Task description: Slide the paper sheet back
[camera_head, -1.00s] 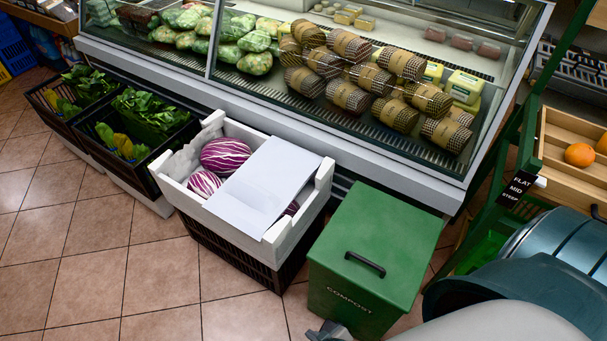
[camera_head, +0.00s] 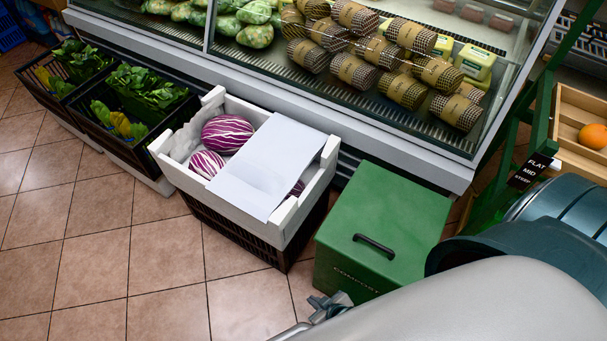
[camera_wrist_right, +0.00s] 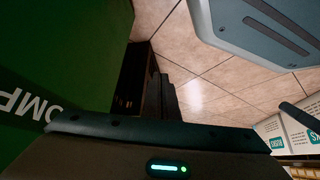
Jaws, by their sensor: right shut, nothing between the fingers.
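The white paper sheet (camera_head: 268,165) lies across the right part of a white crate (camera_head: 292,212) that holds striped purple-and-white cabbages (camera_head: 228,132). One cabbage is partly hidden under the sheet's right edge. My right gripper (camera_head: 331,304) is at the bottom of the head view, in front of the green compost bin and low to the right of the crate. It is shut and empty, apart from the sheet. In the right wrist view its dark fingers (camera_wrist_right: 166,98) point over the floor tiles. My left gripper is not in view.
The green compost bin (camera_head: 390,215) stands right of the crate, close to my right arm. Black crates of greens (camera_head: 140,95) stand to the left. The glass display case (camera_head: 350,110) runs behind. Tiled floor (camera_head: 120,240) is clear in front.

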